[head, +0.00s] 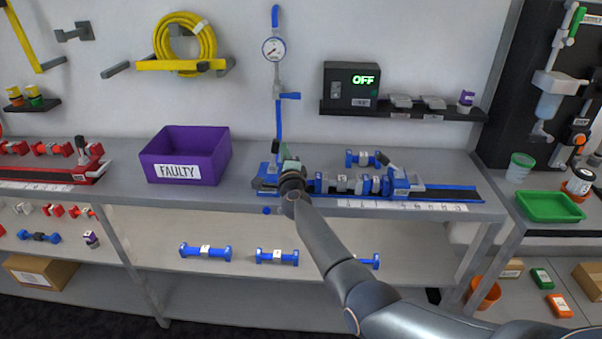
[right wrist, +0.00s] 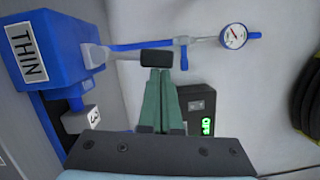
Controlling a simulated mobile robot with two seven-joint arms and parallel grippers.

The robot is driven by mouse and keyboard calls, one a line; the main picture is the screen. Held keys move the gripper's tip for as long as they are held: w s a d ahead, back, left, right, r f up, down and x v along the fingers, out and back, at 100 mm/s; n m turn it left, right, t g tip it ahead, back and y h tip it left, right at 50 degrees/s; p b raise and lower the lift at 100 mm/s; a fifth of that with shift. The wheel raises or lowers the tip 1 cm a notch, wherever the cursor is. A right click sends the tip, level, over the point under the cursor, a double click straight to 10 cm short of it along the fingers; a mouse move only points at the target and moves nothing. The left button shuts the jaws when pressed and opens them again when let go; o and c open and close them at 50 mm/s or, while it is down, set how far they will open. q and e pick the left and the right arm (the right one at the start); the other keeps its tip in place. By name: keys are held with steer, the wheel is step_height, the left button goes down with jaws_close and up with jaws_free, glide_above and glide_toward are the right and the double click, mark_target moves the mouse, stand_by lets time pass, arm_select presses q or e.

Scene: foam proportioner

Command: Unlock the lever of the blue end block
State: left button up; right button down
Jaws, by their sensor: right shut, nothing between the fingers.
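The blue end block (right wrist: 50,55), labelled THIN, fills the upper left of the right wrist view. A grey lever (right wrist: 102,54) with a black grip (right wrist: 156,57) sticks out from it to the right. In the head view the block (head: 264,180) is at the left end of the blue rail, partly hidden by my right gripper (head: 287,156). In the right wrist view my gripper's green fingers (right wrist: 161,74) are shut and empty, with their tips close to the black grip. I cannot tell whether they touch it. My left gripper is not in view.
A blue pipe with a gauge (head: 274,49) stands behind the block. Blue and grey parts (head: 345,184) sit along the rail, with another blue block (head: 402,182) at right. A purple FAULTY bin (head: 185,158) is left. A black box reading OFF (head: 350,85) is on the wall.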

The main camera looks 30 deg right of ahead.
mark_target(273, 145)
steer(key=shift+w+a+r, duration=0.4)
steer(key=shift+a, duration=0.15)
steer(key=shift+w+a+r+n, duration=0.15)
steer(key=shift+w+a+n, duration=0.15)
steer(key=shift+a+n, duration=0.4)
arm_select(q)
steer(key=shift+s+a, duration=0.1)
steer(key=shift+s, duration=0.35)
arm_select(e)
steer(key=shift+w, duration=0.1)
steer(key=shift+w+a, duration=0.1)
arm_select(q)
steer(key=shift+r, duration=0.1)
